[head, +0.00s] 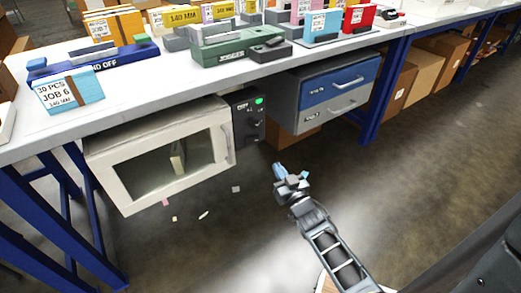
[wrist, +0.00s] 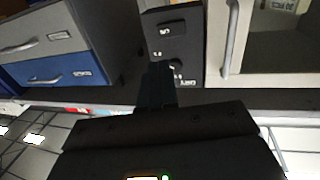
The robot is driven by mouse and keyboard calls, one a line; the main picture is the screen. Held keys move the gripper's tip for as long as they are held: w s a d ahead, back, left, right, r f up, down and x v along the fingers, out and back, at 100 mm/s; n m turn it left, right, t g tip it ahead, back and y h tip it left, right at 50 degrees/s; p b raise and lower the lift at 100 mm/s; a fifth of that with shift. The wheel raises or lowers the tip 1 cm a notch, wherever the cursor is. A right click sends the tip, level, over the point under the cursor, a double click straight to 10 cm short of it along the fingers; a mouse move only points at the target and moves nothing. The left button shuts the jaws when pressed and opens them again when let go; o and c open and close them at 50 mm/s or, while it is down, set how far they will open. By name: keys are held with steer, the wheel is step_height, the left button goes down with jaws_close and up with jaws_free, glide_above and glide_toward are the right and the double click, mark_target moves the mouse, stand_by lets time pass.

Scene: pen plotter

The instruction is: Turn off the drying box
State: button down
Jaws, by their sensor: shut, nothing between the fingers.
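The drying box (head: 112,178) is a cream, windowed box hung under the workbench, its door apparently closed. A pale object shows behind its window. To its right is a black control panel (head: 247,132) with a lit green light (head: 259,101) and dark controls. In the wrist view, which looks upside down, the panel (wrist: 190,45) is ahead, with a knob partly hidden by my fingers. My gripper (head: 279,169) is shut and empty, in front of and below the panel in the head view. Its fingers (wrist: 157,78) point toward the panel; whether they touch it I cannot tell.
A drawer unit (head: 318,103) with blue and grey drawers hangs right of the panel. The workbench (head: 150,80) above carries boxes and tools. Blue legs (head: 380,95) stand at both sides. Paper scraps (head: 204,215) lie on the otherwise open floor.

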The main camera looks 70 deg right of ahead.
mark_target(255, 140)
steer(key=shift+w+a, duration=0.3)
steer(key=shift+a, duration=0.35)
steer(key=shift+w+d, duration=0.1)
steer(key=b+x, duration=0.2)
steer(key=x, duration=1.1)
steer(key=shift+w+d+b, duration=0.1)
steer(key=shift+w+b, duration=0.1)
steer(key=shift+b, duration=0.1)
steer(key=shift+w+d, duration=0.15)
